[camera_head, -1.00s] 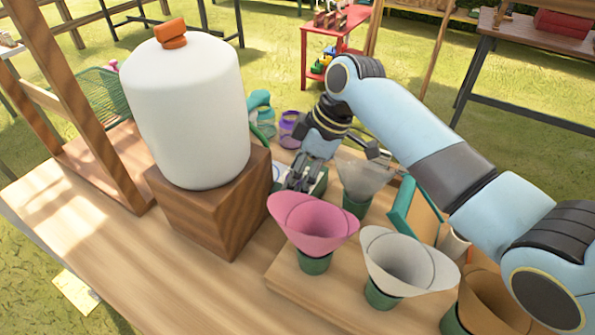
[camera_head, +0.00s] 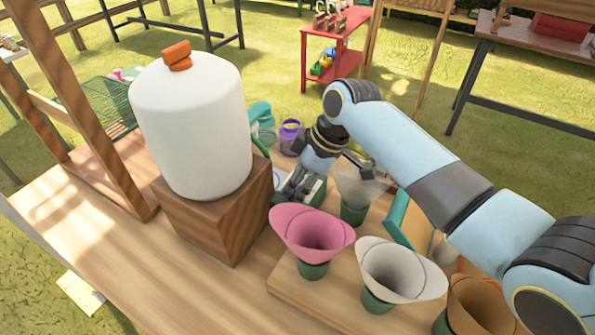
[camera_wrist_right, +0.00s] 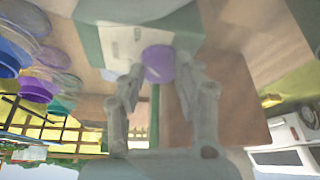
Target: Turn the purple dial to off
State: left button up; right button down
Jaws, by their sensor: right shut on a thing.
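The purple dial (camera_wrist_right: 158,63) shows in the right wrist view, on the pale face of a green-edged box (camera_wrist_right: 122,42). My right gripper (camera_wrist_right: 158,80) has one finger on each side of the dial and is shut on it. The dial's pointer or marks are too blurred to read. In the head view my right gripper (camera_head: 300,186) reaches down to the box behind the pink cone, and the dial itself is hidden there. My left gripper is not in view.
A white tank (camera_head: 190,125) with an orange cap stands on a wooden block (camera_head: 215,215) left of my right gripper. Pink (camera_head: 312,232) and white (camera_head: 400,268) paper cones in green pots stand close in front. A purple jar (camera_head: 289,136) stands behind.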

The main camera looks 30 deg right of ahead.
jog(key=shift+a+r+m+h+p, duration=0.1)
jog(key=shift+r+m+h+p, duration=0.25)
jog(key=shift+m+p, duration=0.75)
jog(key=shift+f+m+t+p, duration=0.3)
jog(key=shift+m+t+p, duration=0.1)
jog(key=shift+m+p, duration=0.1)
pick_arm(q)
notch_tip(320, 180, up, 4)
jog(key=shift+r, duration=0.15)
pick_arm(e)
jog(key=c, duration=0.9)
grip_release()
jog(key=shift+c, duration=0.2)
jog(key=shift+s+r, duration=0.1)
jog(key=shift+r, duration=0.05)
jog(key=v, duration=1.1)
jog(key=shift+r, duration=0.35)
